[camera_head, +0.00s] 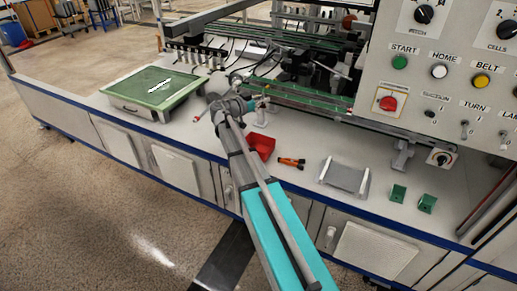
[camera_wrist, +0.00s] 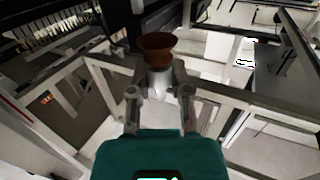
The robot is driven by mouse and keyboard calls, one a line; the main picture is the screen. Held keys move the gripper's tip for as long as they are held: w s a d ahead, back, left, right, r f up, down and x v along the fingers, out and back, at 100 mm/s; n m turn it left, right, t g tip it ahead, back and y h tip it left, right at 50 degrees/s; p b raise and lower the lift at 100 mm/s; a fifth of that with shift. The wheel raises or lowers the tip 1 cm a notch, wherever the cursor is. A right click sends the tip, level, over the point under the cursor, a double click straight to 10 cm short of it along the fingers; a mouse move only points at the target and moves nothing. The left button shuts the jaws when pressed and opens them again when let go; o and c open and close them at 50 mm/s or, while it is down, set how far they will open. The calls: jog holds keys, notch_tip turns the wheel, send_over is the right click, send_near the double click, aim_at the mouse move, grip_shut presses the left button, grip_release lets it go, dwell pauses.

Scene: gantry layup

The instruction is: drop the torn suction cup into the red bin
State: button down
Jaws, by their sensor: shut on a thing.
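My gripper (camera_wrist: 158,82) is shut on the suction cup (camera_wrist: 157,44), a brown cup on a pale stem. The stem sits between the fingers and the cup points away from them; I cannot make out the tear. In the head view my gripper (camera_head: 262,102) is above the back of the bench, and the cup is too small to make out there. The red bin (camera_head: 262,143) stands on the bench top, nearer the front edge than my gripper and partly beside my arm. It does not show in the wrist view.
A green-topped case (camera_head: 155,89) lies on the bench to the left. Orange-black pliers (camera_head: 292,162), a grey tray (camera_head: 344,178) and two green blocks (camera_head: 398,193) lie right of the bin. A control panel (camera_head: 440,80) stands at the right, a gantry frame (camera_head: 300,97) behind.

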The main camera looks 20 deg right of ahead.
jog(key=shift+d+f, duration=0.1)
jog(key=shift+d, duration=0.1)
jog(key=shift+s+f+t+b, duration=0.15)
jog(key=shift+f+t+b, duration=0.15)
jog(key=shift+f+b, duration=0.3)
notch_tip(320, 180, down, 7)
jog(key=a+n+t+y+b, duration=0.1)
jog(key=n+t+y+b, duration=0.1)
jog(key=b, duration=0.5)
jog(key=shift+s+a+n+t, duration=0.15)
jog(key=shift+a+n+t, duration=0.1)
jog(key=shift+n+t, duration=0.8)
jog(key=shift+r+m+t, duration=0.15)
jog(key=shift+m+t, duration=0.1)
notch_tip(320, 180, down, 6)
jog(key=b, duration=0.6)
